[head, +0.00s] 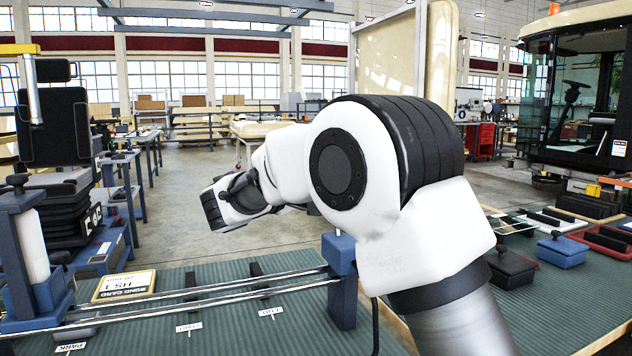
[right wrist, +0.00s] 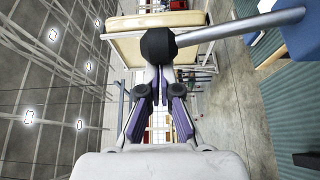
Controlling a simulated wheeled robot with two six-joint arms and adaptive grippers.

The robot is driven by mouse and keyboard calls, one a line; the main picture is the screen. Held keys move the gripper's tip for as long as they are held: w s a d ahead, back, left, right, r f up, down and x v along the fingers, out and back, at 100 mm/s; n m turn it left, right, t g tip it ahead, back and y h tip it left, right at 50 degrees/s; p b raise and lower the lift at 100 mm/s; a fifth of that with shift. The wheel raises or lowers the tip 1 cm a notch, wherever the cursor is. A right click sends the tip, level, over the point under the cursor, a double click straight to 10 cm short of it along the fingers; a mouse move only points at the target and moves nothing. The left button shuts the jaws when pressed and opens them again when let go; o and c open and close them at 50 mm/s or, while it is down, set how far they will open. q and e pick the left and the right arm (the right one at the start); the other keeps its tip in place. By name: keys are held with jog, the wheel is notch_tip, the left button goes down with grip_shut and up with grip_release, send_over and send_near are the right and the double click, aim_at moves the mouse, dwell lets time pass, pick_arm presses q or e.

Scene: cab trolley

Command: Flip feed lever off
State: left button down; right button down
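In the right wrist view, a thick grey rod with a round black knob (right wrist: 158,45) at its end, which looks like the feed lever (right wrist: 240,29), runs in from the upper right, near a blue block (right wrist: 300,28). My right gripper (right wrist: 160,72) has its fingers drawn close together, with their tips right at the knob. I cannot tell whether they touch it, and nothing shows held between them. In the head view my right arm reaches across the middle toward the left; its fingers and the lever cannot be made out there. My left gripper is not in view.
Twin metal rails (head: 200,298) cross the green mat (head: 225,275) between a left blue post (head: 60,290) and a right blue block (head: 342,252). A yellow-edged card (head: 125,285) lies behind them. Lidded boxes (head: 562,250) and trays stand at the right.

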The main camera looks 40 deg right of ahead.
jog(key=s+a, duration=0.2)
jog(key=a, duration=0.9)
jog(key=shift+a, duration=0.35)
jog(key=shift+s+f, duration=0.1)
